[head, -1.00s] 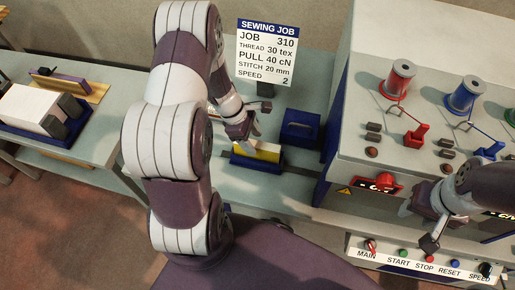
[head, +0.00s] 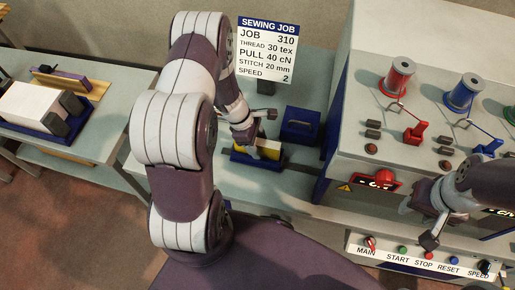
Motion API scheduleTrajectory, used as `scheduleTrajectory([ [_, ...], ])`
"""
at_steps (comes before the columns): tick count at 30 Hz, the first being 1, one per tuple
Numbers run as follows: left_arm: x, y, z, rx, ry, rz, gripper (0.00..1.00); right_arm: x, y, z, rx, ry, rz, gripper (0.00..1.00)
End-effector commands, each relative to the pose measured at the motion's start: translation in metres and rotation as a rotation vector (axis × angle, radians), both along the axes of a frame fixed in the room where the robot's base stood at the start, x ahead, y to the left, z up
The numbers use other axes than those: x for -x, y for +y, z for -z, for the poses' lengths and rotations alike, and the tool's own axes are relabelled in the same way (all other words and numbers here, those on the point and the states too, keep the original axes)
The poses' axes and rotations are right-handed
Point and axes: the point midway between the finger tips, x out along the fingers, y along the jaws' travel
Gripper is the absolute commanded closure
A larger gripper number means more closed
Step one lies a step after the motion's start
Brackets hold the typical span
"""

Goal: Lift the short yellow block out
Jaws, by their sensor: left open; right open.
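The short yellow block (head: 270,149) sits in a dark blue holder (head: 262,163) on the bench, below the job card. My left gripper (head: 252,141) is open and right at the block, with its fingers covering the block's left part. I cannot tell whether the fingers touch it. My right gripper (head: 420,226) is open and empty in front of the machine, above the labelled button strip.
The grey machine (head: 410,130) with red and blue spools fills the right. A side table (head: 120,100) at left carries a white block (head: 30,106). Bare bench lies in front of the holder.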

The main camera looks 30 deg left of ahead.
Motion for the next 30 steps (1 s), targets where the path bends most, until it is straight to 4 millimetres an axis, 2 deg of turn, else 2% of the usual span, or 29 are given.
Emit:
scheduleTrajectory([
  [5, 0.0, 0.0, 0.0, 0.0, 0.0, 0.0, 0.4, 0.0, 0.0, 0.0, 0.0, 0.0, 0.0, 0.53],
  [8, 0.0, 0.0, 0.0, 0.0, 0.0, 0.0, 0.7, 0.0, 0.0, 0.0, 0.0, 0.0, 0.0, 0.53],
  [9, 0.0, 0.0, 0.0, 0.0, 0.0, 0.0, 0.83, 0.0, 0.0, 0.0, 0.0, 0.0, 0.0, 0.53],
  [11, 0.0, 0.0, 0.0, 0.0, 0.0, 0.0, 1.0, 0.0, 0.0, 0.0, 0.0, 0.0, 0.0, 0.53],
  [17, 0.0, 0.0, -0.001, 0.0, -0.001, 0.0, 1.0, 0.0, 0.0, 0.0, 0.0, 0.0, 0.0, 0.53],
  [20, 0.0, 0.0, -0.01, 0.0, -0.001, 0.001, 1.0, 0.0, 0.0, -0.01, 0.0, 0.0, 0.0, 0.53],
  [21, -0.001, 0.0, -0.013, -0.001, -0.004, 0.002, 1.0, 0.0, 0.0, -0.006, 0.0, -0.001, 0.0, 0.53],
  [30, -0.001, 0.0, -0.085, -0.002, -0.005, 0.001, 1.0, 0.0, 0.0, 0.0, 0.0, 0.0, 0.0, 0.53],
])
